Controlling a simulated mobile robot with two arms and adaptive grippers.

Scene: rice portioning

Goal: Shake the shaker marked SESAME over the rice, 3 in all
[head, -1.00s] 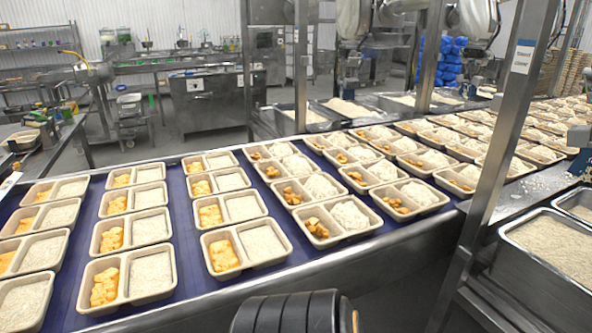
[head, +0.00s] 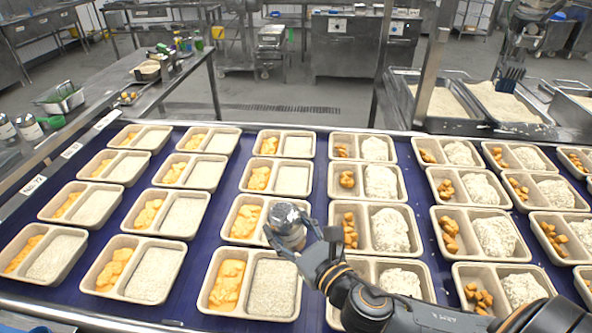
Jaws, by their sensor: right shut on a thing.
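My right gripper (head: 297,250) is shut on a shaker (head: 287,221) with a rounded metal top. It holds the shaker above the conveyor, near the middle of the picture; no marking can be read on it. Just in front of and below it is a two-compartment tray (head: 204,304) with orange pieces on the left and rice (head: 272,288) on the right. Another tray (head: 236,237) behind is partly hidden by the shaker and gripper. My left gripper is not in view.
Rows of similar trays cover the blue conveyor (head: 187,288). Two labelled containers (head: 28,127) stand on a steel bench at the left, beside a green-handled item (head: 52,122). Metal pans of rice (head: 498,103) stand behind the conveyor at the right.

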